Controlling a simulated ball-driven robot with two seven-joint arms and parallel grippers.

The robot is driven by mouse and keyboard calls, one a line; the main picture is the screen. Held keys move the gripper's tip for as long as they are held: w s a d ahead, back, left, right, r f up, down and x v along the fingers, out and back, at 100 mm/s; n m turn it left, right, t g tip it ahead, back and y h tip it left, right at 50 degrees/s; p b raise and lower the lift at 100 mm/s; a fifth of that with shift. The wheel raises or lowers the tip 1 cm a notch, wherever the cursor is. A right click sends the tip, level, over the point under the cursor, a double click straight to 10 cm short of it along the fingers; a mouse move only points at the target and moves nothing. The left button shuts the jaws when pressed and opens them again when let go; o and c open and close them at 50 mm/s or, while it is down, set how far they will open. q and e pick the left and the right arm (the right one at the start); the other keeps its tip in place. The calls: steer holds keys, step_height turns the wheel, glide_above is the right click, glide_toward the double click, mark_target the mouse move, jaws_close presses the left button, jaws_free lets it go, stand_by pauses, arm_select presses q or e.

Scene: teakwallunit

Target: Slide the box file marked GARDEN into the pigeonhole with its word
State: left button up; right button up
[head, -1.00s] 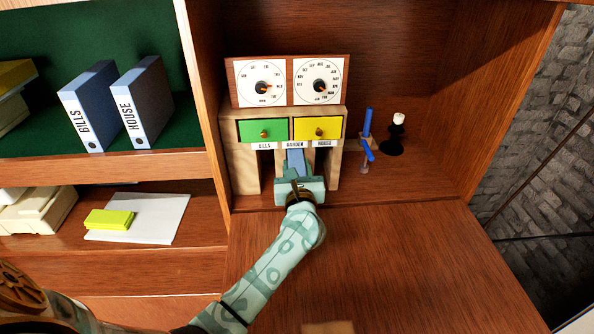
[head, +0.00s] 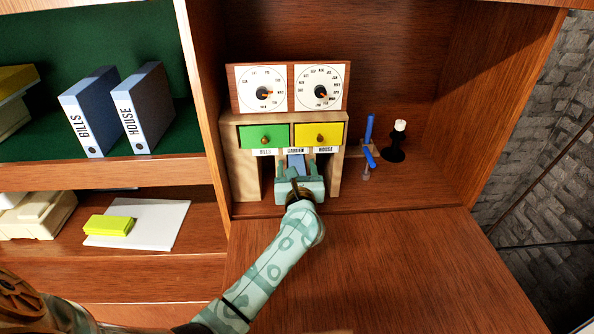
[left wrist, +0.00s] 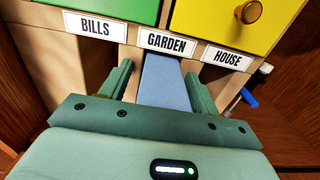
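The blue GARDEN box file (head: 297,164) is in the middle pigeonhole, under the GARDEN label (head: 295,150). Its top and near end also show in the left wrist view (left wrist: 165,84); its own word is out of sight. My left gripper (head: 298,180) is in front of that pigeonhole. Its fingers are spread, one on each side of the file, with a gap visible on the left side in the left wrist view (left wrist: 160,88). Whether the palm touches the file's near end is hidden. My right gripper is not in view.
BILLS (head: 88,112) and HOUSE (head: 142,108) files stand on the green-backed shelf at left. Green (head: 264,136) and yellow (head: 319,136) drawers sit above the pigeonholes. The desk flap (head: 390,265) is clear.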

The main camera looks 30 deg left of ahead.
arm_select(q)
steer(key=shift+f, duration=0.1)
steer(key=p+v, duration=0.3)
steer(key=v, duration=1.3)
steer(key=shift+d+p, duration=0.15)
steer(key=shift+p, duration=0.15)
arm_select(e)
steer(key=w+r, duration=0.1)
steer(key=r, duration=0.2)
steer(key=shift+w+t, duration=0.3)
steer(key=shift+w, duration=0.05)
arm_select(q)
steer(key=shift+s, duration=0.1)
